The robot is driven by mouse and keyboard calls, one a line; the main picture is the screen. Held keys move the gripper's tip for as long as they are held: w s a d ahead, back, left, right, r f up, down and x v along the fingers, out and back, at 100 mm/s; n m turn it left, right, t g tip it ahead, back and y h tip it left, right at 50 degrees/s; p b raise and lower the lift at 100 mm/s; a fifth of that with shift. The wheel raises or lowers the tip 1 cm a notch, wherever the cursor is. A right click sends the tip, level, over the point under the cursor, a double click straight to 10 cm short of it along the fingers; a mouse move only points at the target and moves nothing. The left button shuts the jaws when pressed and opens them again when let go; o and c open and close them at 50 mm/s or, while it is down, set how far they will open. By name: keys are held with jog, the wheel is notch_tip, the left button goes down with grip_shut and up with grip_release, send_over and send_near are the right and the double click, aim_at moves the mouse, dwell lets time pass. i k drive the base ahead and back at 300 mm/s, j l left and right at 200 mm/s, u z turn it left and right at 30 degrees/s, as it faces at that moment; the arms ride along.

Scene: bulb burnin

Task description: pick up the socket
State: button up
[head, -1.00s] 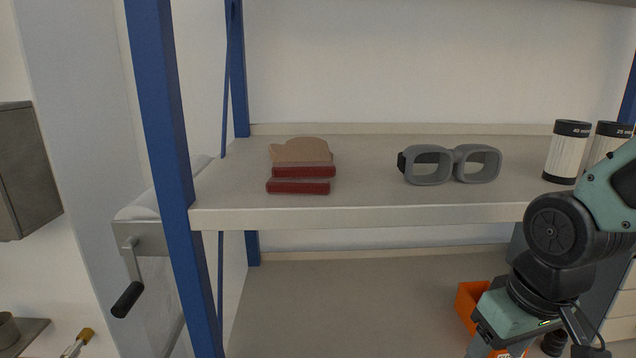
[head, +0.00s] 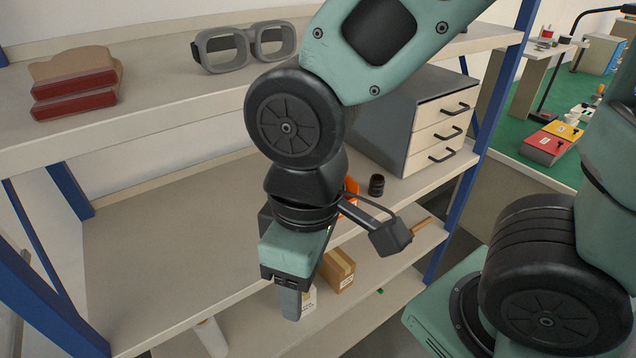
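A small black ribbed cylinder (head: 376,185), which looks like the socket, stands upright on the middle shelf in front of the drawer unit. It is clear of my arm and untouched. My gripper (head: 291,305) points down in front of the shelf edge, left of and nearer than the cylinder. Only one grey finger shows clearly, so its opening cannot be told. I see nothing held in it.
An orange bin (head: 351,188) is mostly hidden behind my arm, just left of the cylinder. A drawer unit (head: 418,120) stands behind. Grey goggles (head: 243,46) and red-edged pads (head: 75,95) lie on the upper shelf. A cardboard box (head: 339,270) sits lower down. The middle shelf's left is bare.

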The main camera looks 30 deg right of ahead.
aim_at(376, 182)
jog(key=i+j+z, duration=0.1)
jog(key=z, duration=0.3)
jog(key=j+z, duration=0.1)
jog(key=z, duration=0.35)
jog(key=i+j+z, duration=0.1)
jog(key=z, duration=0.3)
jog(key=j+z, duration=0.15)
jog(key=z, duration=0.25)
